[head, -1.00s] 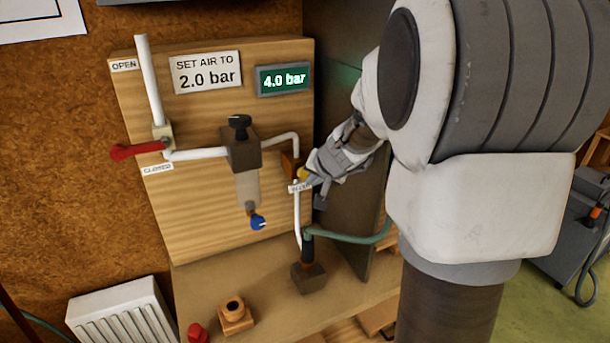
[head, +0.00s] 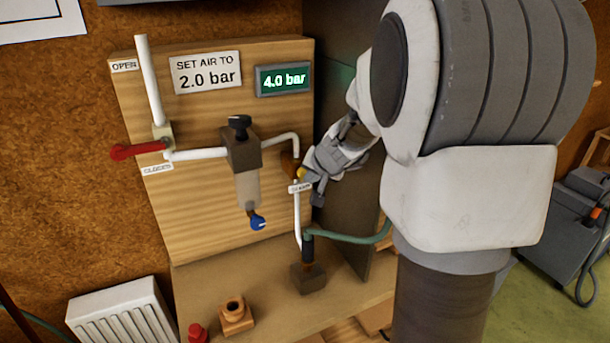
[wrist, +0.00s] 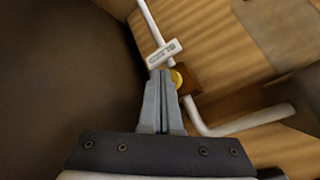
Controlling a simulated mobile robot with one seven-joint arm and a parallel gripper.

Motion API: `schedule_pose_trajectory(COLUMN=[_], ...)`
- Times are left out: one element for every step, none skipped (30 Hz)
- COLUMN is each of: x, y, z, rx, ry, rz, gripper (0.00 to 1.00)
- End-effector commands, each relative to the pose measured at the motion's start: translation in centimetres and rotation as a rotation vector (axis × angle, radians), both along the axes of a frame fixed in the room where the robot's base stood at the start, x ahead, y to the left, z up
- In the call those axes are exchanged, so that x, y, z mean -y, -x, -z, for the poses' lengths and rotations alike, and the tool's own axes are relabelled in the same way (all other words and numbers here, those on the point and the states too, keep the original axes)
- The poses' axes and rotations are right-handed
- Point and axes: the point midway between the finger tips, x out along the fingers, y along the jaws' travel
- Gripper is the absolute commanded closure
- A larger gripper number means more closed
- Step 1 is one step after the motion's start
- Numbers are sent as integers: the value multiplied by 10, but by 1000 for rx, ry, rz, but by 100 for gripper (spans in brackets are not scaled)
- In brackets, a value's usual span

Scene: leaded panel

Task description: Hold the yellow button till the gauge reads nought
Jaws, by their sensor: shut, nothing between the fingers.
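The yellow button (head: 301,173) sits on a small brown block on the pipe at the board's right edge. It also shows in the wrist view (wrist: 177,79), right beside my fingertips. My gripper (head: 308,176) is shut and empty, with its tips at the button; it also shows in the wrist view (wrist: 161,72). I cannot tell whether the tips touch or press the button. The green gauge display (head: 284,79) reads 4.0 bar.
A sign (head: 207,73) says to set air to 2.0 bar. A red lever (head: 138,150) lies level by the closed label. A regulator with a black knob (head: 240,122) and a blue tap (head: 257,223) are left of my gripper. A dark panel (head: 345,200) stands close to the right.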

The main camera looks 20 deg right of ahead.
Motion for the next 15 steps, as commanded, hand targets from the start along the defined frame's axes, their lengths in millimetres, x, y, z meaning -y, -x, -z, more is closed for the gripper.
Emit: schedule_pose_trajectory(x=[0,0,0,0,0,0,0,0,0,0,0,0,0,0,0], y=[-1,-1,-2,-2,-2,-3,-3,-4,-4,-5,-5,-5,-6,-6,-7], z=[0,0,0,0,0,0,0,0,0,0,0,0,0,0,0], rx=[0,0,0,0,0,0,0,0,0,0,0,0,0,0,0], ry=[0,0,0,0,0,0,0,0,0,0,0,0,0,0,0], rz=[0,0,0,0,0,0,0,0,0,0,0,0,0,0,0], gripper=[100,100,100,100,100,100,100,100,100,100,100,100,100,100,100])
